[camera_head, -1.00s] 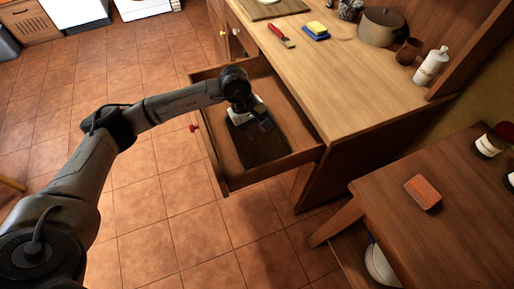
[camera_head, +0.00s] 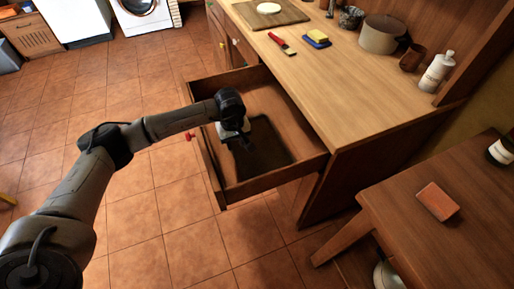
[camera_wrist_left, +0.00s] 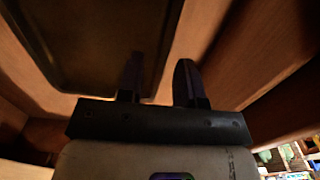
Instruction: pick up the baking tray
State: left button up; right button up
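The baking tray (camera_head: 268,152) is a dark flat rectangle lying in the open wooden drawer (camera_head: 262,187). My left gripper (camera_head: 246,146) reaches down into the drawer at the tray's left edge, on the drawer-front side. In the left wrist view the tray (camera_wrist_left: 92,40) fills the upper left. My left gripper's fingers (camera_wrist_left: 158,82) stand apart there. One finger overlaps the tray and the other is just past its edge, so the rim shows between them. I cannot tell whether either finger touches the tray. My right gripper is in neither view.
The wooden counter (camera_head: 330,88) above the drawer holds a cutting board (camera_head: 285,14), a red-handled tool (camera_head: 281,43), a sponge (camera_head: 317,37), a pot (camera_head: 381,34) and a white bottle (camera_head: 437,71). A table with a brick-coloured block (camera_head: 437,201) stands at right.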

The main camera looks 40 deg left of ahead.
aim_at(235, 152)
pick_arm(q)
jog(key=shift+s+a+f+b, duration=0.1)
jog(key=shift+f+b, duration=0.5)
jog(key=shift+f, duration=0.75)
jog(key=shift+s+a+f+b, duration=0.1)
jog(key=shift+f+b, duration=0.45)
jog(key=shift+f, duration=0.75)
grip_shut()
jog(key=shift+w+r, duration=0.1)
